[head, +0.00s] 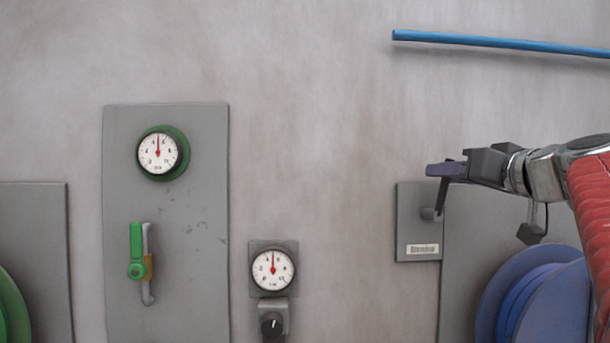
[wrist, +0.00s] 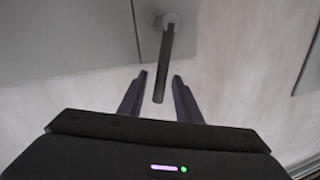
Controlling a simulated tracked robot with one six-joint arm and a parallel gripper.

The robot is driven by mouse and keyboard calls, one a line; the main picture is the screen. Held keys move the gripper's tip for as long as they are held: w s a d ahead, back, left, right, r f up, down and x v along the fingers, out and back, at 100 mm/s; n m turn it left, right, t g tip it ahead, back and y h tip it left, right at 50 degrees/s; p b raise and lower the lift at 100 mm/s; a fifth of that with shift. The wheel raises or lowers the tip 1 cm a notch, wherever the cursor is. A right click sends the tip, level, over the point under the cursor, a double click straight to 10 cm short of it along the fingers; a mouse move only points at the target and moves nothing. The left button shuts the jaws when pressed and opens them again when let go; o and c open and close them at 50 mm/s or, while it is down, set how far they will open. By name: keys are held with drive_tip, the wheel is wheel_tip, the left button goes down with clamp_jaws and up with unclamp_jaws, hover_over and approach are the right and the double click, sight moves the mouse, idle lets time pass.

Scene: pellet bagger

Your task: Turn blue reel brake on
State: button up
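A dark lever (head: 441,197) stands nearly upright from a round grey hub (head: 428,213) on a small grey panel (head: 415,225) left of the blue reel (head: 532,296). The panel has a small label, too blurred to read surely. My gripper (head: 432,170) is at the lever's upper end. In the wrist view my gripper (wrist: 160,75) is open, and the free end of the lever (wrist: 167,50) lies between its two fingers, with a gap on each side. The hub (wrist: 170,20) shows beyond the fingertips. I cannot see the fingers touching the lever.
A blue pipe (head: 500,42) runs along the wall at upper right. Left are a green-rimmed gauge (head: 158,153), a green-handled valve (head: 137,255), another gauge (head: 272,270) above a black knob (head: 271,325), and part of a green reel (head: 12,310). The wall between is bare.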

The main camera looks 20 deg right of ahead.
drive_tip(key=shift+w, duration=0.4)
drive_tip(key=shift+c, duration=0.2)
clamp_jaws()
